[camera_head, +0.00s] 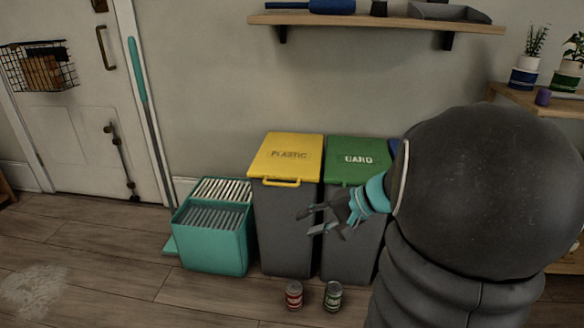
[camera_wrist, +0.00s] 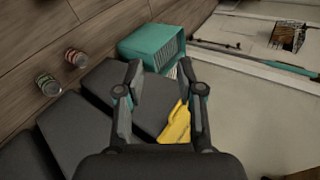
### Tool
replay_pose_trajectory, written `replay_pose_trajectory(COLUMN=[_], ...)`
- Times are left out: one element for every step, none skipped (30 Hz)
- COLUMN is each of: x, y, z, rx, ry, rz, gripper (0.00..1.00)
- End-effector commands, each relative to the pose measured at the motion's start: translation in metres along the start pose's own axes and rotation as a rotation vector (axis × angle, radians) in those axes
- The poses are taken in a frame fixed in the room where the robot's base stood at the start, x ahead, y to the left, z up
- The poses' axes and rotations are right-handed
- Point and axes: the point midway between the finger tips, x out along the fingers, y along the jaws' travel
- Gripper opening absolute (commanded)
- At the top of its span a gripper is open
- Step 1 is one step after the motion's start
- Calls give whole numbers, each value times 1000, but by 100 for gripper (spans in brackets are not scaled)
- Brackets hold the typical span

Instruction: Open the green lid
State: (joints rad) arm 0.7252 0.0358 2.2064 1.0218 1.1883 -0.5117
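In the wrist view a yellow lid (camera_wrist: 177,122) shows between and behind the fingers. I cannot make out the green lid in the wrist view.
The yellow lid (camera_head: 290,155), marked PLASTIC, is closed on the bin to the left. A teal crate (camera_head: 214,248) stands further left. A red can (camera_head: 294,295) and a green can (camera_head: 333,296) stand on the floor in front. A wall shelf (camera_head: 375,21) hangs above.

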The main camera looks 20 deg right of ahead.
Motion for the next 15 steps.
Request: replay_pose_trajectory(x=[-7,-12,-19,-25,-32,-42,-50,-57,-68,-75,-83,-92,-98,-104,-110], y=[14,20,28,36,44,56,65,74,87,96,106,117,124,132,139], z=[-25,-38,-57,-70,-84,-100,-113,-124,-138,-147,-156,-165,-171,-176,-182], rx=[56,80,112,136,158,185,204,221,241,256,268,282,290,298,305], ry=[35,57,93,119,149,190,221,253,294,325,355,390,414,436,462], rz=[-60,-98,-150,-188,-225,-274,-308,-340,-382,-409,-433,-463,-483,-499,-516], gripper=[37,37,37,37,37,37,37,37,37,37,37,37,37,37,37])
